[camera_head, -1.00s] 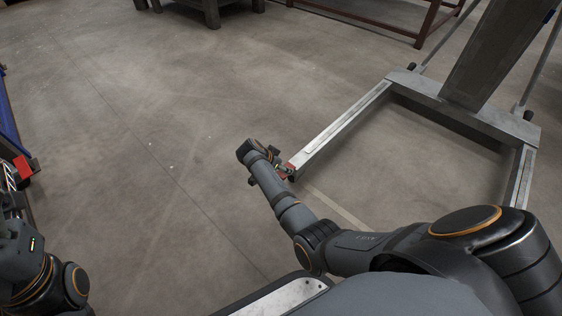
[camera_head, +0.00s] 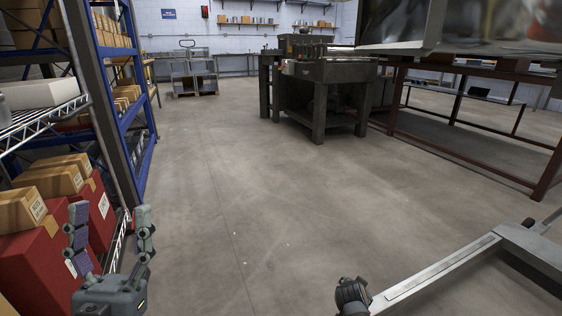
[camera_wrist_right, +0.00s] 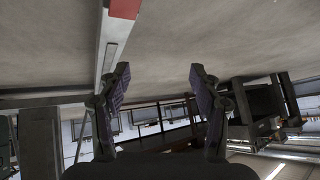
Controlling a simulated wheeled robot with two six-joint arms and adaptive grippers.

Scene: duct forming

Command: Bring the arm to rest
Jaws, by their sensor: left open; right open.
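My left gripper (camera_head: 110,238) is at the lower left of the head view, pointing up with its two fingers spread apart. It is open and empty, in front of red bins on the left shelving.
Blue shelving (camera_head: 125,90) with boxes and red bins (camera_head: 35,262) stands close on the left. A grey metal floor frame (camera_head: 440,270) lies at lower right. A dark workbench (camera_head: 320,85) and a brown steel table (camera_head: 465,150) stand farther back. The middle floor is clear.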

